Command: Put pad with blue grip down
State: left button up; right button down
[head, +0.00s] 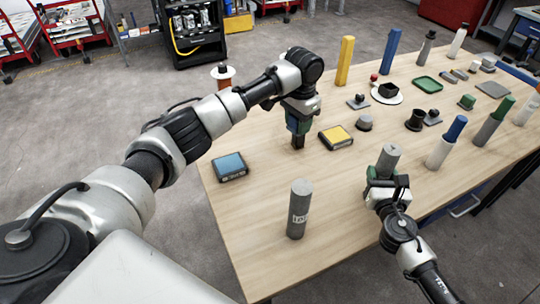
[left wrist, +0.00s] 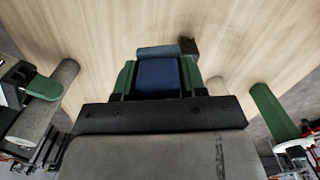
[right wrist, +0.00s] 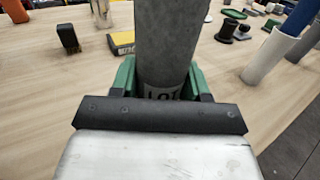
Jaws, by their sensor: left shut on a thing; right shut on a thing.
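The pad with the blue grip is in my left gripper (head: 298,122). The blue grip (left wrist: 158,74) sits between the green fingers in the left wrist view, and a dark part (head: 298,142) hangs below the fingers in the head view. That part is close to the tabletop; I cannot tell whether it touches. Most of the grip is hidden by the fingers. My right gripper (head: 387,180) is shut on a grey cylinder (head: 389,158), held upright at the table's near right side; it fills the middle of the right wrist view (right wrist: 168,40).
On the wooden table (head: 260,255), a blue-topped pad (head: 230,166) lies left of my left gripper and a yellow-topped pad (head: 336,138) just right. A grey labelled cylinder (head: 298,208) stands nearer. Several cylinders, trays and small parts fill the right and far side. The near left tabletop is clear.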

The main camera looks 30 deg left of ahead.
pick_arm(q)
jog(key=n, duration=0.2)
send_over(269, 156)
notch_tip(269, 156, down, 4)
notch_tip(269, 156, down, 5)
jog(key=shift+f, duration=2.3)
jog(key=shift+f, duration=0.1)
jog(key=o, duration=1)
jog(key=shift+o, duration=0.2)
notch_tip(269, 156, up, 12)
